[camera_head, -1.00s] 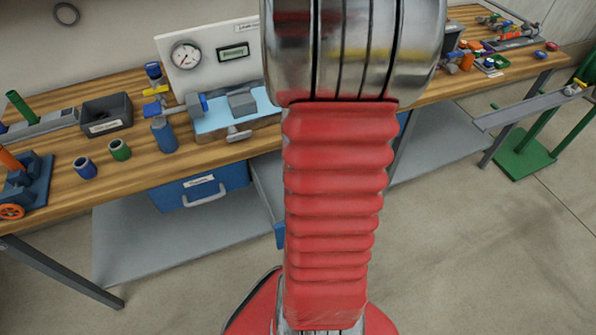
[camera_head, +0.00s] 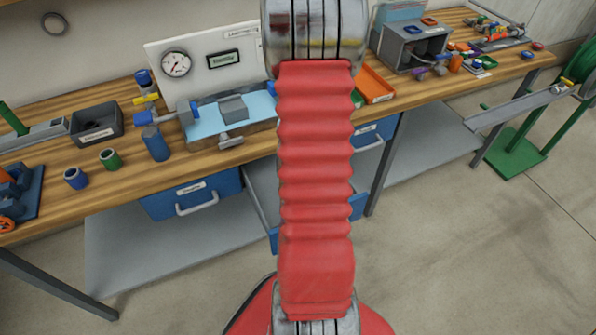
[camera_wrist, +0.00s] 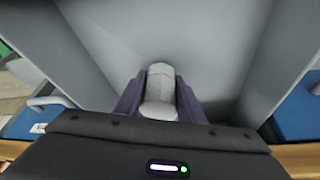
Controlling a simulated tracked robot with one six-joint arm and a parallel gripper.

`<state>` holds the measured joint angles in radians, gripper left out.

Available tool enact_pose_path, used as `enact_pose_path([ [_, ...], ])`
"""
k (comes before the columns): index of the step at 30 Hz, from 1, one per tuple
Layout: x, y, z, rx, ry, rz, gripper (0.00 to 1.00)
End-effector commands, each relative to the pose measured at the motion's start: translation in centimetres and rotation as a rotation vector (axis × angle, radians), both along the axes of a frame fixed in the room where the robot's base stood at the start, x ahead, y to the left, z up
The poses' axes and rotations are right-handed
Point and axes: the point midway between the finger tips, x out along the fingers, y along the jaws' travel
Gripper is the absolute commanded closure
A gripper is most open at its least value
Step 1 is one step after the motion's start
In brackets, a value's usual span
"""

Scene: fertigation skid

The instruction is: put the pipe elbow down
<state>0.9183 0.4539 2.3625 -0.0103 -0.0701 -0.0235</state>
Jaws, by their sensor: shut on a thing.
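The pipe elbow (camera_wrist: 160,104) is a pale grey, rounded piece in the wrist view. My gripper (camera_wrist: 159,84) is shut on it, with one dark finger against each side. A grey surface lies behind the elbow, and I see no contact between them; the gap is hard to judge. In the head view my red arm hides my gripper and the elbow.
Blue drawers (camera_head: 192,195) hang below, above a grey lower shelf (camera_head: 150,250).

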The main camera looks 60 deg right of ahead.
Motion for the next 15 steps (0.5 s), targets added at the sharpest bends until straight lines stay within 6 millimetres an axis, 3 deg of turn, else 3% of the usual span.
enact_pose_path([
  [3, -0.02, 0.02, -0.77, 0.001, 0.001, 0.000, 1.00],
  [15, 0.22, -0.29, -0.81, -0.001, 0.000, 0.001, 1.00],
])
